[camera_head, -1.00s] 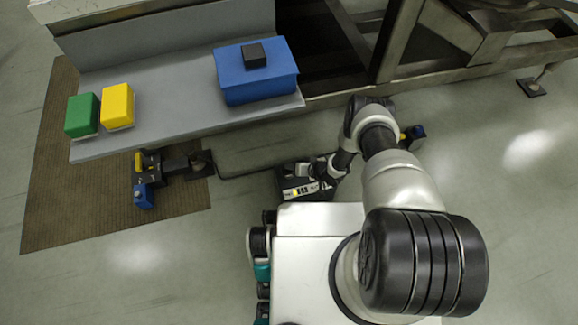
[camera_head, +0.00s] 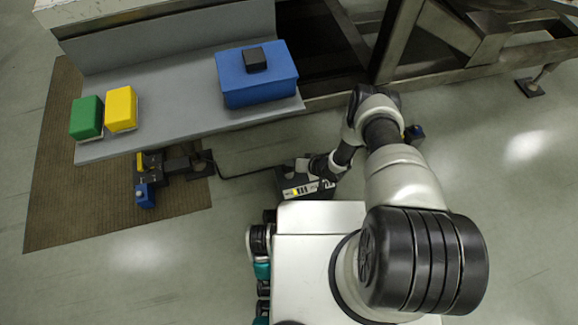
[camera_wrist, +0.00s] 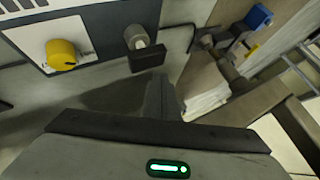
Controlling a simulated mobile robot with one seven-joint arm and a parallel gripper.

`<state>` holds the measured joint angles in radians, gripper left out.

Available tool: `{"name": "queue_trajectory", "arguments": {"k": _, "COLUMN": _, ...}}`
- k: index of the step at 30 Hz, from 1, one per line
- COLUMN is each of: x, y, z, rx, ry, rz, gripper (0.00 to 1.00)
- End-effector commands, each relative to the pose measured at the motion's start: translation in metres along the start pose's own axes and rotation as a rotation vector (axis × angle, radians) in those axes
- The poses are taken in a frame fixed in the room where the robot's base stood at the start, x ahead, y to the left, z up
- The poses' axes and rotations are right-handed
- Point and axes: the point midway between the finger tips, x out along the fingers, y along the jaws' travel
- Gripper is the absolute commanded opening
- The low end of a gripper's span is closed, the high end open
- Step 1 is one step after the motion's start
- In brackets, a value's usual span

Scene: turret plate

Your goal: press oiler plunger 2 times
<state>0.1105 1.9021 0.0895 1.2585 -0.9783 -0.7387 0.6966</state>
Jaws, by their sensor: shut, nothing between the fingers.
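In the wrist view a grey cylindrical knob (camera_wrist: 137,37) stands on a small black block (camera_wrist: 148,58). It may be the oiler plunger, but I cannot tell for certain. Left of it, a yellow knob (camera_wrist: 61,54) sits on a pale panel (camera_wrist: 25,42). My gripper (camera_wrist: 160,80) is shut and empty, its fingertips below the black block in the picture; I cannot judge the gap in depth. In the head view the black box with a white label strip (camera_head: 291,191) lies beside my wrist, which partly covers it. The fingertips cannot be made out there.
A grey shelf (camera_head: 185,109) carries a green block (camera_head: 87,117), a yellow block (camera_head: 121,108) and a blue box (camera_head: 262,86) with a black top piece. A black fixture with a blue end (camera_head: 144,194) is over the brown mat (camera_head: 85,215). Open floor lies left of my base.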

Motion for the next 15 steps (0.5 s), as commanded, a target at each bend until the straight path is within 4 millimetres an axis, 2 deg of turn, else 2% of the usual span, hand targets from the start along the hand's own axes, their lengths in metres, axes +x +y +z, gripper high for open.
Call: {"name": "queue_trajectory", "arguments": {"k": 15, "x": -0.034, "y": -0.024, "z": -0.025, "rx": 0.001, "ry": 0.001, "rz": 0.001, "gripper": 0.00}}
